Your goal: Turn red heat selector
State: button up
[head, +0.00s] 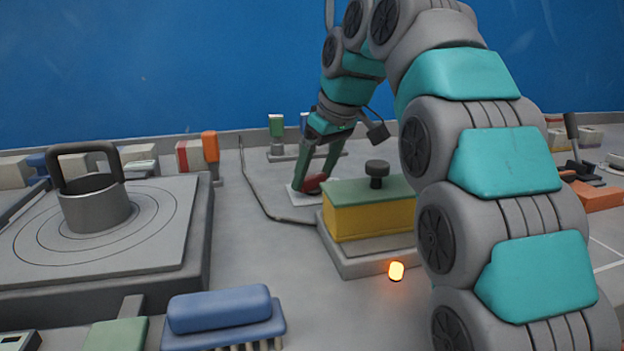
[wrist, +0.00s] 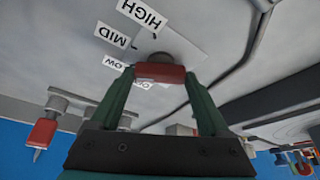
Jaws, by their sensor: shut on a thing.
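The red heat selector (head: 314,183) sits on a pale plate (head: 300,197) behind the yellow box, partly hidden by my fingers. In the wrist view the red selector (wrist: 160,75) lies between my two green fingertips. Labels HIGH (wrist: 142,14), MID (wrist: 112,36) and one partly covered, ending in OW, are arranged around it; another label is mostly hidden behind the selector. My gripper (head: 316,180) reaches down from above and is shut on the selector, with a finger at each side. It also shows in the wrist view (wrist: 160,78).
A yellow box with a green lid and black knob (head: 372,208) stands close in front of the selector. A glowing orange lamp (head: 396,271) is near its base. A dark cable (head: 258,205) runs to the left. A grey pot (head: 95,205) stands on a slab at left.

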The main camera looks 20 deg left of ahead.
dwell(0.3)
jog(key=shift+w+n+g+y, duration=0.1)
jog(key=shift+n+g+y, duration=0.2)
jog(key=shift+n, duration=0.7)
jog(key=shift+r+n+p, duration=0.2)
jog(key=shift+n+p, duration=0.1)
jog(key=shift+p, duration=0.1)
jog(key=shift+f+n+g+p, duration=0.15)
jog(key=shift+n+g+p, duration=0.3)
jog(key=shift+n, duration=0.25)
jog(key=o, duration=1.2)
jog(key=shift+f, duration=0.1)
